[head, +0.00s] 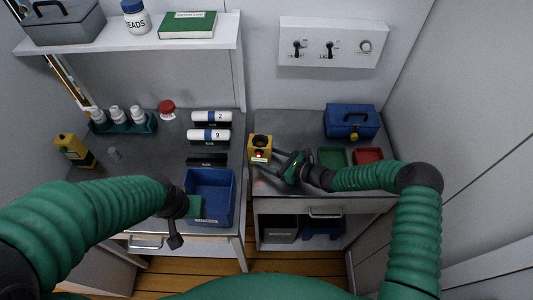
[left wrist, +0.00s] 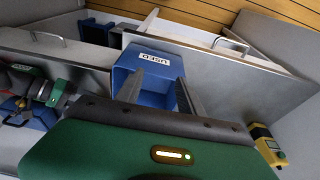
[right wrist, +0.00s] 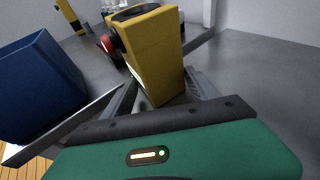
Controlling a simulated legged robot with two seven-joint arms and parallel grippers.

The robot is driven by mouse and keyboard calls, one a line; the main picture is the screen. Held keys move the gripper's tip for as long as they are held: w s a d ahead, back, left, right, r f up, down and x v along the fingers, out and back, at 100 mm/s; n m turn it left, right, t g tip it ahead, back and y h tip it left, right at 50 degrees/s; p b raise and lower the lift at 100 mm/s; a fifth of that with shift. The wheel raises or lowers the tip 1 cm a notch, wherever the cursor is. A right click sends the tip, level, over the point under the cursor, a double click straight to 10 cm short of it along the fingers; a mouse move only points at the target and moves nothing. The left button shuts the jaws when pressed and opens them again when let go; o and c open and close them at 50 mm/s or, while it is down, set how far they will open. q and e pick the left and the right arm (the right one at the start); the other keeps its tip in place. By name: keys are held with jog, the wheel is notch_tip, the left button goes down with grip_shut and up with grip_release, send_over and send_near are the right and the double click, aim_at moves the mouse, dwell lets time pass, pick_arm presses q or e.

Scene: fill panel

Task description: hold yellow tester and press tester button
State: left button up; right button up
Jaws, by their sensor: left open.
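A yellow box-shaped tester (head: 259,149) with a dark round top and a red button stands near the front left of the right-hand bench. My right gripper (head: 268,165) is open, with its fingers pointing left at the tester. In the right wrist view the tester (right wrist: 158,55) stands upright between the fingers; contact cannot be told. Its red button (right wrist: 110,43) is on its left side. A second yellow device (head: 74,151) stands at the far left. My left gripper (left wrist: 160,90) is open and empty above the blue bin (head: 224,190).
A blue toolbox (head: 351,121), green tray (head: 332,156) and red tray (head: 368,155) are on the right bench. A switch panel (head: 331,45) is on the wall.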

jog(key=shift+d, duration=0.65)
jog(key=shift+c, duration=0.4)
jog(key=shift+d, duration=0.4)
jog(key=c, duration=0.6)
pick_arm(q)
jog(key=shift+d+r, duration=0.1)
jog(key=shift+d, duration=0.25)
pick_arm(e)
jog(key=shift+a, duration=0.7)
jog(key=shift+c, duration=0.2)
pick_arm(q)
jog(key=shift+d, duration=0.15)
jog(key=c, duration=0.4)
pick_arm(e)
jog(key=shift+d, duration=0.15)
pick_arm(q)
jog(key=shift+d+r, duration=0.1)
jog(key=shift+d, duration=0.35)
grip_shut()
pick_arm(e)
jog(key=shift+d, duration=0.35)
pick_arm(q)
jog(key=shift+a, duration=0.1)
pick_arm(e)
jog(key=shift+a, duration=0.1)
pick_arm(q)
jog(key=shift+a, duration=0.25)
pick_arm(e)
jog(key=shift+a, duration=0.2)
